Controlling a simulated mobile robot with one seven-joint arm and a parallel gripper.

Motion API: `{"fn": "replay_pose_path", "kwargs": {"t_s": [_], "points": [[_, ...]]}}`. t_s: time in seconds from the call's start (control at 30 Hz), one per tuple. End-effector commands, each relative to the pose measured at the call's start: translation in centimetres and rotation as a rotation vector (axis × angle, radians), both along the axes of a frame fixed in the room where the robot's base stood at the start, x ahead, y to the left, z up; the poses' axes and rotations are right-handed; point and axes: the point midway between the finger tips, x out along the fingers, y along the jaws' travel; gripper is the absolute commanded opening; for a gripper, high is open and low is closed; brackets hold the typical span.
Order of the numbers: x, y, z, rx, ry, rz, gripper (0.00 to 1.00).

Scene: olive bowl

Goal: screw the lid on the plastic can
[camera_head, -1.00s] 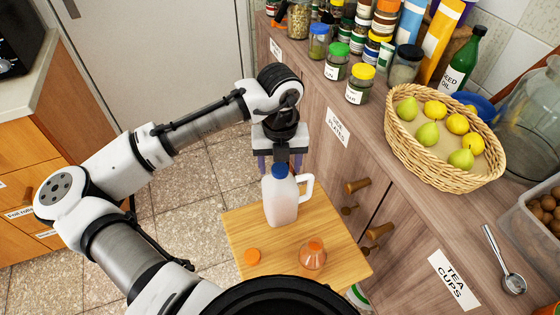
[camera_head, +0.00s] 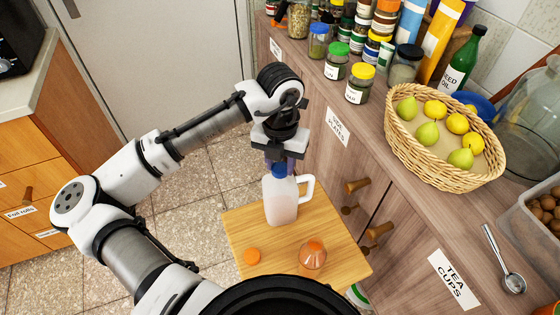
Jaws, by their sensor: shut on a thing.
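The plastic can (camera_head: 281,206) is a pale, translucent jug with a white handle on its right side. It stands upright on a small wooden table. The blue lid (camera_head: 279,170) sits at the top of its neck. My gripper (camera_head: 280,164) points down over the can, with its purplish fingers around the blue lid, shut on it. The fingers partly hide the lid, and the thread beneath cannot be seen.
An orange cap (camera_head: 252,256) and a small orange-topped jar (camera_head: 313,256) stand on the wooden table (camera_head: 345,265) in front of the can. The cabinet with protruding knobs (camera_head: 357,186) is close on the right. A fruit basket (camera_head: 445,175) and jars stand on its counter.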

Motion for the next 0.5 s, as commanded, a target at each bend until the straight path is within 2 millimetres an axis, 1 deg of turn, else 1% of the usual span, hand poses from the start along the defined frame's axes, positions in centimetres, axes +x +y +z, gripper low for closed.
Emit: {"fn": "replay_pose_path", "kwargs": {"t_s": [0.33,0.5], "points": [[-0.01,0.01,-0.01,0.000,0.000,-0.029,0.13],[-0.04,-0.05,-0.16,-0.002,0.000,-0.211,0.13]]}}
